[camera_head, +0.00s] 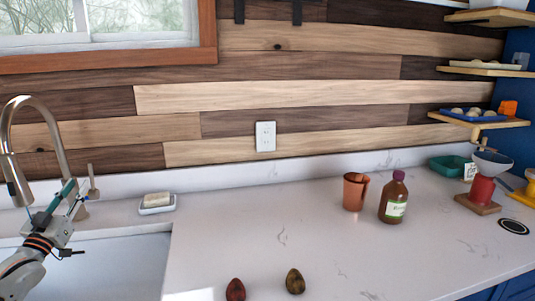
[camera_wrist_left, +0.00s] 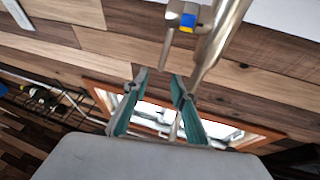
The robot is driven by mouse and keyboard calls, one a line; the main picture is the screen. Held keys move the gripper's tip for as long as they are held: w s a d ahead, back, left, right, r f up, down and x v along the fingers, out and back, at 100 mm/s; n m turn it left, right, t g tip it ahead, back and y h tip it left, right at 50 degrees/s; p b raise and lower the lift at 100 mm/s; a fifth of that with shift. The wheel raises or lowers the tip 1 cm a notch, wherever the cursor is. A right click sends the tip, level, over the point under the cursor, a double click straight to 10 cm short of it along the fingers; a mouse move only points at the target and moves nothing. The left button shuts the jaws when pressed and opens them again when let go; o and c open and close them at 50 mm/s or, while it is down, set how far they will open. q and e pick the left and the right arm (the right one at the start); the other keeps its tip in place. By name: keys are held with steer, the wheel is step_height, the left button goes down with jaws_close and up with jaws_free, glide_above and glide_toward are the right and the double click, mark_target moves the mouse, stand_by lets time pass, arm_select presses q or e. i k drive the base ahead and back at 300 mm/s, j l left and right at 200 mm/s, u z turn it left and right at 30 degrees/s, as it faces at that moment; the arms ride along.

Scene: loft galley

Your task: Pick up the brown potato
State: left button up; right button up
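The brown potato (camera_head: 295,281) lies on the white counter at the bottom of the head view, right of centre. A dark red potato-like item (camera_head: 235,290) lies to its left. My left gripper (camera_head: 70,193) is up by the faucet at the far left of the head view, well away from both. In the left wrist view its two teal fingers (camera_wrist_left: 158,80) stand apart with nothing between them, so it is open and empty. My right gripper is in neither view.
The faucet (camera_head: 45,125) stands close beside my left gripper, over the sink (camera_head: 100,265). A soap dish (camera_head: 157,204) sits right of it. A copper cup (camera_head: 355,192) and a brown bottle (camera_head: 393,197) stand farther right. The counter (camera_head: 250,230) between is clear.

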mark_target(295, 283)
steer(key=k+l, duration=0.2)
steer(key=k, duration=0.25)
steer(key=k+l, duration=0.25)
steer(key=k, duration=0.2)
steer(key=k+l, duration=0.2)
steer(key=k, duration=0.3)
